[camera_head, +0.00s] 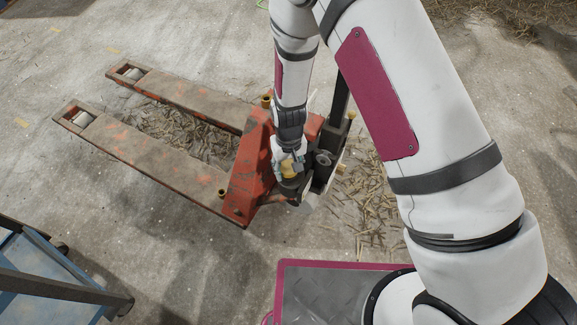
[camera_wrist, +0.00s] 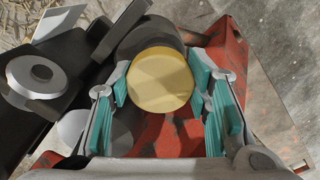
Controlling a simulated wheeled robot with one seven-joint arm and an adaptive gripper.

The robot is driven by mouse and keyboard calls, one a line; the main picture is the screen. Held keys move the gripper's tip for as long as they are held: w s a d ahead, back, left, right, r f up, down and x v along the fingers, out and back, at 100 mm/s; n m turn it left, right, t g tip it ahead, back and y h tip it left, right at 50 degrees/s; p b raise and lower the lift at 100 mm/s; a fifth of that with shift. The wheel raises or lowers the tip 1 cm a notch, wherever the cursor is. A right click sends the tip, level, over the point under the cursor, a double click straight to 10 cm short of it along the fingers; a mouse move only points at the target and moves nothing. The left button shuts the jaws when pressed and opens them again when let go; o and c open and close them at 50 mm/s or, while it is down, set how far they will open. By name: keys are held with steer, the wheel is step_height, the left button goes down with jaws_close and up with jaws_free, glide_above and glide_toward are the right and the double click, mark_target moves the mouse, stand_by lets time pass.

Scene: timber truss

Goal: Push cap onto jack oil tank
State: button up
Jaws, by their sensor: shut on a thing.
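My gripper (camera_head: 287,163) is down at the pump end of the red pallet jack (camera_head: 256,165). In the wrist view its teal-padded fingers (camera_wrist: 160,80) are shut on the round yellow cap (camera_wrist: 161,82), one on each side. The cap also shows in the head view (camera_head: 289,171), partly hidden by the gripper. A dark cylinder, which looks like the oil tank (camera_wrist: 148,36), is right behind the cap in the wrist view. The cap hides the tank's opening, so I cannot tell whether the cap touches it or is seated.
Dark pump parts with a grey round boss (camera_wrist: 42,73) stand close to the left finger. Brass-coloured fittings (camera_head: 266,100) stick out of the jack. A blue cart (camera_head: 45,275) stands at the lower left. Straw (camera_head: 370,205) litters the concrete floor, which is otherwise mostly free.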

steer(key=shift+f+b, duration=0.3)
steer(key=shift+f, duration=0.1)
steer(key=o, duration=0.9)
steer(key=shift+o, duration=0.2)
steer(key=shift+r, duration=0.15)
steer(key=shift+r+p, duration=2.15)
steer(key=shift+r, duration=0.7)
steer(key=shift+r, duration=0.1)
